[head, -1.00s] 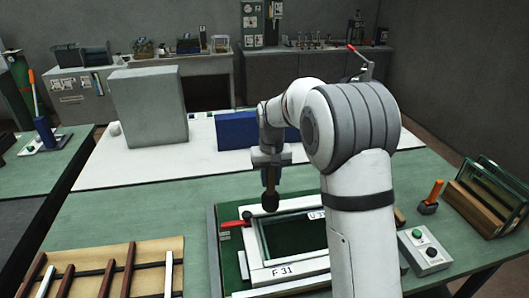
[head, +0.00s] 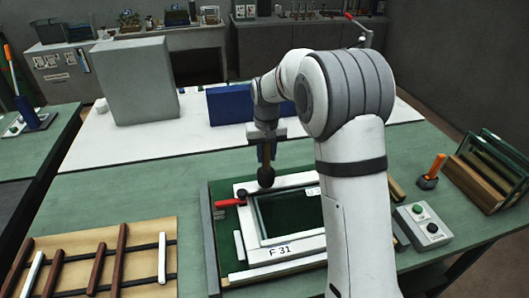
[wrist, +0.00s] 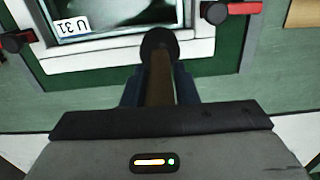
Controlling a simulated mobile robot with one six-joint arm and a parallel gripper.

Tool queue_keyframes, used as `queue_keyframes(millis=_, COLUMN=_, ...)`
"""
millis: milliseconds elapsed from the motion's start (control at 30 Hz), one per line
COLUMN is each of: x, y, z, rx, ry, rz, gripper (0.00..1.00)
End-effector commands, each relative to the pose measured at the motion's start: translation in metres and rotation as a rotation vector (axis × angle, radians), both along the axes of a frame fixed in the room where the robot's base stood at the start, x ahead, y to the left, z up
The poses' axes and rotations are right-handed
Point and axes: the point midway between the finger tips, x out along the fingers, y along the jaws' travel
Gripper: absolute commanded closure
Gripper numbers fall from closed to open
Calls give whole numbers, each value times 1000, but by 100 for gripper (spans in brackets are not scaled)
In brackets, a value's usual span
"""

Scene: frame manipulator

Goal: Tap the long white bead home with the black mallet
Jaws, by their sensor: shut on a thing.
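My gripper (wrist: 158,88) is shut on the wooden handle of the black mallet (wrist: 158,42). In the head view the mallet's dark round head (head: 266,175) hangs below my gripper (head: 265,146), over the far left part of the white frame (head: 262,254). In the wrist view the head covers part of the frame's white edge, beside the glass. I cannot tell whether it touches. White strips edge the glass, and a separate long white strip (head: 272,271) lies along the frame's near side. I cannot tell which strip is the long bead. My arm hides the frame's right side.
Red-handled clamps stand beside the frame, one at its left (head: 230,203). A wooden rack (head: 140,232) with brown and white strips lies at left. A button box (head: 422,228) and glass panes (head: 490,170) are at right. A grey block (head: 135,82) and blue block (head: 228,105) stand behind.

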Motion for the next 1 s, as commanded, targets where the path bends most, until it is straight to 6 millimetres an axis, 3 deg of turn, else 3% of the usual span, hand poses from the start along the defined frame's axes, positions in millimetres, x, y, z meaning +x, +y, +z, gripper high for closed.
queue_keyframes(millis=367, x=0, y=1, z=-2, rx=0, ry=-1, rz=1, gripper=96)
queue_keyframes(millis=800, x=0, y=1, z=-28, rx=0, ry=-1, rz=2, gripper=96)
queue_keyframes(millis=1000, x=0, y=1, z=-24, rx=0, ry=0, rz=2, gripper=96)
